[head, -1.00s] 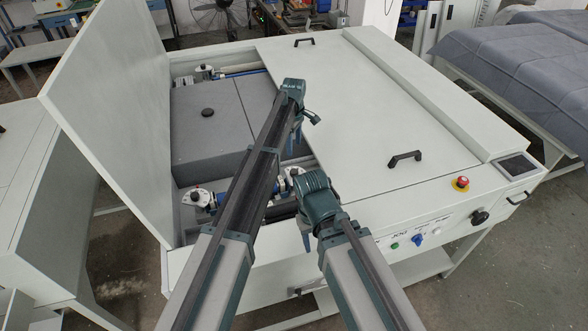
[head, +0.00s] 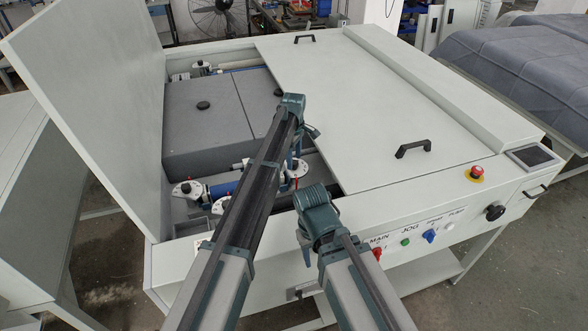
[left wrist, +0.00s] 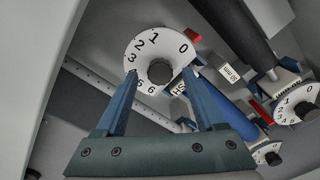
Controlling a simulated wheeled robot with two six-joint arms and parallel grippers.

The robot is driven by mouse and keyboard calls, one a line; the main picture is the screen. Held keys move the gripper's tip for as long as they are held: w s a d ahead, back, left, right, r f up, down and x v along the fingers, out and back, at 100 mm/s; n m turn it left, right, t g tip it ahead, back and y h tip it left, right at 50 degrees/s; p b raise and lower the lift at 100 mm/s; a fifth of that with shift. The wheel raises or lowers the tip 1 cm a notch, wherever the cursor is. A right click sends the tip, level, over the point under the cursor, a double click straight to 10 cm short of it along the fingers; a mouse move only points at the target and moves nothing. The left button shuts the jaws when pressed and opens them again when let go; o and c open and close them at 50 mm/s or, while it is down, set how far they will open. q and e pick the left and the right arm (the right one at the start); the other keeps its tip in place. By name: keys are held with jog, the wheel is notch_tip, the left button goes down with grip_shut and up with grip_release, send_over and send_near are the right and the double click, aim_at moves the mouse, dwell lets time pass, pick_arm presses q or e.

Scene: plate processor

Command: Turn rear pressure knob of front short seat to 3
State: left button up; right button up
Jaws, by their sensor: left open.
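A white round dial (left wrist: 138,47) numbered 0 to 6, with a dark centre knob (left wrist: 160,72), fills the upper middle of the left wrist view. A red marker (left wrist: 193,36) sits at its rim beside the 0. My left gripper (left wrist: 160,74) is open, with one blue fingertip on each side of the knob in the picture; I cannot tell whether they touch it. In the head view my left gripper (head: 297,145) points down into the open bay, close to a white dial (head: 297,168). My right gripper (head: 307,254) points down near the machine's front; its jaws are unclear.
More dials show in the left wrist view at the right (left wrist: 299,102) and lower right (left wrist: 268,153). Another dial (head: 187,189) is left in the bay. The raised lid (head: 90,100) bounds the left. A handled cover (head: 370,110) closes the right side.

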pick_arm(q)
jog(key=shift+f+b, duration=0.4)
jog(key=shift+f, duration=0.4)
grip_shut()
